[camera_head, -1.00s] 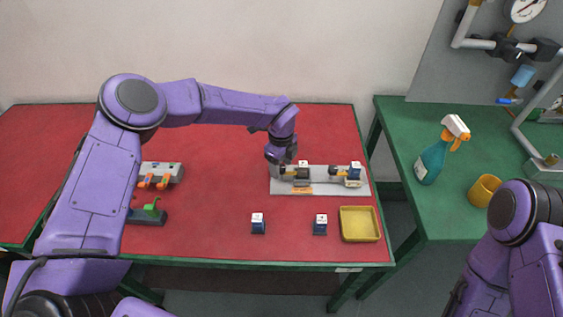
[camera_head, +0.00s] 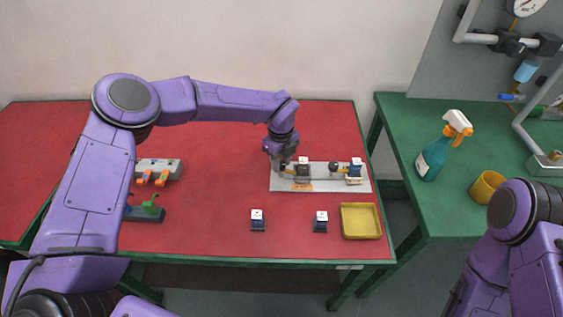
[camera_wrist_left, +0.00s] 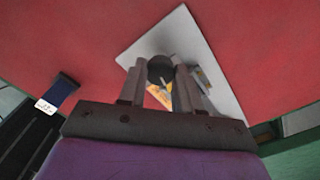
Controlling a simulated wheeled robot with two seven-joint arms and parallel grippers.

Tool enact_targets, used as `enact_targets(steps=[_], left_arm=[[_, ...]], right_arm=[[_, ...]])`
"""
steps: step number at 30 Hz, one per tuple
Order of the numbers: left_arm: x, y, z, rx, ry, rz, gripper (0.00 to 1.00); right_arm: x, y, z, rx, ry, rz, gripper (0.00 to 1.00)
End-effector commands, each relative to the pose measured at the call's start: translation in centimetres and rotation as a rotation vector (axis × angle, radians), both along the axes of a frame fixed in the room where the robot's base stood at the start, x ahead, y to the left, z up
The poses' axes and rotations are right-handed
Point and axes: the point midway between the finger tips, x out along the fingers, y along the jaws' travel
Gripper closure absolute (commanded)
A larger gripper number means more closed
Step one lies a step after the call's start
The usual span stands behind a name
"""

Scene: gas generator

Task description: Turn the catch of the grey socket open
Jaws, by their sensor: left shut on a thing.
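A pale plate (camera_head: 320,185) lies at the right of the red table and bears two small sockets. The left one, a dark grey socket (camera_head: 303,168), has a white-topped part. The right socket (camera_head: 354,171) holds a blue block with a white top, and a dark round knob (camera_head: 334,168) is at its left. My left gripper (camera_head: 281,170) is down at the left end of the plate, beside the grey socket. In the left wrist view its fingers (camera_wrist_left: 160,78) are closed around a dark round catch (camera_wrist_left: 160,68). The catch's turn angle cannot be told. My right gripper is out of view.
Two small blue blocks (camera_head: 258,220) (camera_head: 320,222) and a yellow tray (camera_head: 345,222) stand in front of the plate. A grey block with orange levers (camera_head: 158,168) and a dark one with a green lever (camera_head: 146,210) are at left. A spray bottle (camera_head: 434,158) stands on the green table.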

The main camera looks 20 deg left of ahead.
Motion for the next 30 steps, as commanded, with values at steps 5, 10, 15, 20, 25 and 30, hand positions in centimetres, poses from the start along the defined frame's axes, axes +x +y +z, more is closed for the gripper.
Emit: enact_targets(steps=[5, 10, 15, 20, 25, 30], left_arm=[[0.03, 0.01, -0.14, -0.001, -0.001, -0.165, 0.97], [0.05, 0.04, -0.05, -0.001, -0.002, -0.326, 0.97], [0.06, 0.01, -0.01, -0.001, -0.001, -0.488, 0.97], [0.06, 0.01, 0.03, -0.001, -0.001, -0.639, 0.97], [0.09, 0.01, 0.12, -0.001, -0.002, -0.801, 0.97], [0.08, 0.05, 0.12, 0.0, -0.001, -0.956, 0.97]], right_arm=[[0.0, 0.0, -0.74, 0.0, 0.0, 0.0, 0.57], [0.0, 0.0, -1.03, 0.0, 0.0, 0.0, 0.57], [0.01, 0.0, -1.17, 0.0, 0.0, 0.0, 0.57], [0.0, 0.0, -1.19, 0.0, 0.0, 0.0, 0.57], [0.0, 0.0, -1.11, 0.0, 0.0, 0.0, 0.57], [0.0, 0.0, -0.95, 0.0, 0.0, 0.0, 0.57]])
